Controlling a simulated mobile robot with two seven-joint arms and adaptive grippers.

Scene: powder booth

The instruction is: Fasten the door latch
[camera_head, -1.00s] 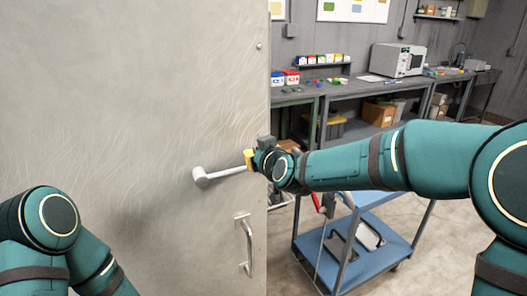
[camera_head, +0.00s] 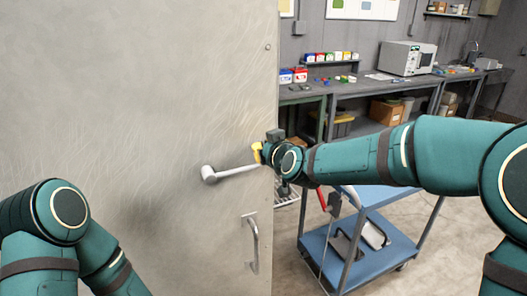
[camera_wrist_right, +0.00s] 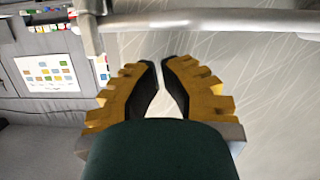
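The latch is a grey lever handle (camera_head: 232,171) on a large pale metal door (camera_head: 140,90). It runs right and slightly upward from its round hub. My right gripper (camera_head: 257,153), with yellow fingers, is at the lever's free end by the door's right edge. In the right wrist view, the lever (camera_wrist_right: 215,19) crosses the top, beyond the fingertips of my right gripper (camera_wrist_right: 161,64). The fingers are close together with a narrow empty gap; nothing is held. Contact with the lever cannot be told. My left arm shows at lower left, its gripper out of view.
A fixed pull handle (camera_head: 253,244) is on the door below the lever. Right of the door stands a blue cart (camera_head: 375,262) with parts on its lower shelf. A workbench (camera_head: 365,93) with bins and a grey appliance (camera_head: 407,58) lines the back wall.

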